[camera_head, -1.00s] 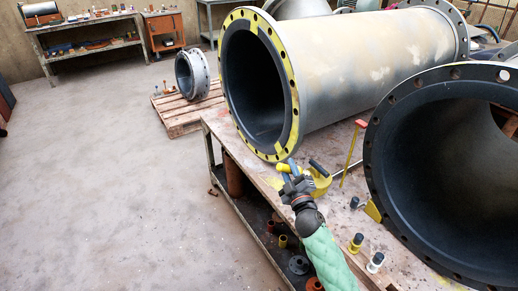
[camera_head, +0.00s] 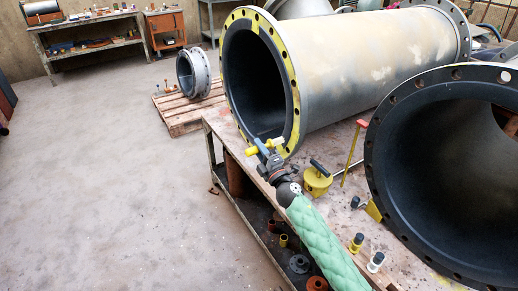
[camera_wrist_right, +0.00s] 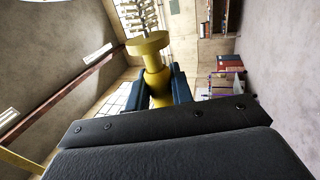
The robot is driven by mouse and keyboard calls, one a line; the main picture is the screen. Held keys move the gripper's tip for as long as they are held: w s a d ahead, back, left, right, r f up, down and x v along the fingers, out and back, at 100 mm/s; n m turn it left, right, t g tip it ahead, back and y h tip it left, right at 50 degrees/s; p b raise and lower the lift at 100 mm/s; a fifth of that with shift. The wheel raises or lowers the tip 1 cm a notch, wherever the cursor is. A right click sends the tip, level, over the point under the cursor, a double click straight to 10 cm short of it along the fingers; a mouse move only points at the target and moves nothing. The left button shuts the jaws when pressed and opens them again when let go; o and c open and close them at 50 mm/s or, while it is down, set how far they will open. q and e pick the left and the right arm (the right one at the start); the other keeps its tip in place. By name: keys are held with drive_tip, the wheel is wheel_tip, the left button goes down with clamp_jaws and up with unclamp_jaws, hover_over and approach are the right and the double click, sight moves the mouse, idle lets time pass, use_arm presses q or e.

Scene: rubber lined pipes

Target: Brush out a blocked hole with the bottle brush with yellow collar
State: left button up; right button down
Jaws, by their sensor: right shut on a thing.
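My right gripper (camera_head: 265,149) is shut on the yellow-collared brush (camera_head: 279,143), just in front of the lower edge of the pipe's yellow flange (camera_head: 290,88). In the right wrist view, the brush's yellow body (camera_wrist_right: 152,60) stands between the dark fingers, its wide disc toward the far end. The flange has a ring of dark bolt holes; which one is blocked cannot be told. Whether the brush touches the flange is unclear. My left gripper is not in view.
The grey pipe (camera_head: 365,55) lies on the workbench (camera_head: 334,218). A second large flanged pipe (camera_head: 440,190) is at the right. Small yellow (camera_head: 356,243) and white (camera_head: 375,262) black-topped items stand near the front edge.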

sight(282, 141)
drive_tip(key=shift+d, duration=0.2)
